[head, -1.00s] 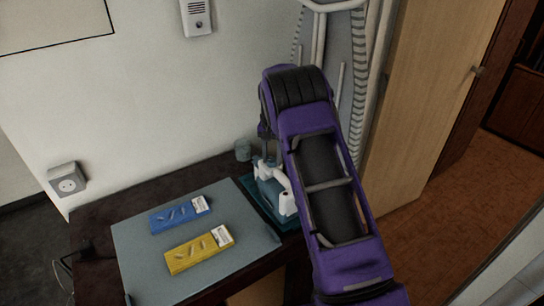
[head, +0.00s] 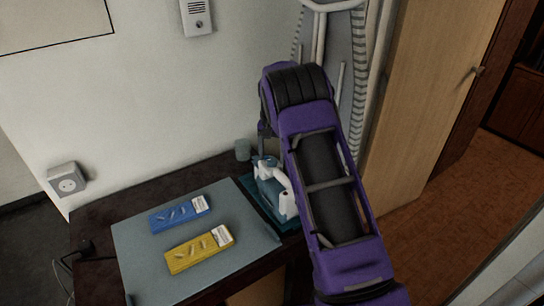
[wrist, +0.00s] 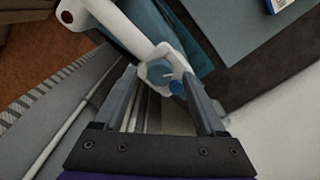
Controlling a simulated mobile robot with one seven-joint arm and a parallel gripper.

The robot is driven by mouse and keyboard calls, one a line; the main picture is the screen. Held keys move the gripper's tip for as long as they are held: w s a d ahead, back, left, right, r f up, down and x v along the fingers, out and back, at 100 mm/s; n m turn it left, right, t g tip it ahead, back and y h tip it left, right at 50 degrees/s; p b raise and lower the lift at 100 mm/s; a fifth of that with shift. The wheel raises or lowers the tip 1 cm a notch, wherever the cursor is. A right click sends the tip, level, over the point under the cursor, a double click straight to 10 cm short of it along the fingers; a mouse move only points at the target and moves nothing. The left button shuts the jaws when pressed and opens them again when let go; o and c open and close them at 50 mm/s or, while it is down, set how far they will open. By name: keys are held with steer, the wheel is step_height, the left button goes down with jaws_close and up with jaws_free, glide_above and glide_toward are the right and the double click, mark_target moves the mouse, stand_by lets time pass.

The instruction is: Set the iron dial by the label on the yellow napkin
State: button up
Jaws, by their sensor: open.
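The iron (head: 275,187), with a white handle and teal-blue body, stands on a teal mat at the right of the table, beside my arm. In the wrist view its round blue-grey dial (wrist: 159,72), with a small pointer mark, lies between my fingertips. My gripper (wrist: 161,82) is open around the dial; I cannot tell whether either finger touches it. The yellow napkin (head: 187,258) lies on the grey-blue board with a white label (head: 221,236) at its right end. The label's text is too small to read. My arm hides most of the gripper in the head view.
A blue napkin (head: 173,217) with its own white label lies behind the yellow one. A wall socket (head: 68,182) is at the left and a wooden door (head: 425,110) at the right.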

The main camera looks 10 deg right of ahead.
step_height(320, 180, up, 17)
steer(key=p, duration=0.1)
steer(key=shift+f, duration=0.15)
steer(key=shift+c, duration=1.4)
steer(key=n+b, duration=0.9)
steer(key=n, duration=1.2)
glide_toward(272, 160)
step_height(272, 160, down, 9)
steer(key=shift+w+d+r, duration=0.1)
steer(key=shift+r, duration=0.1)
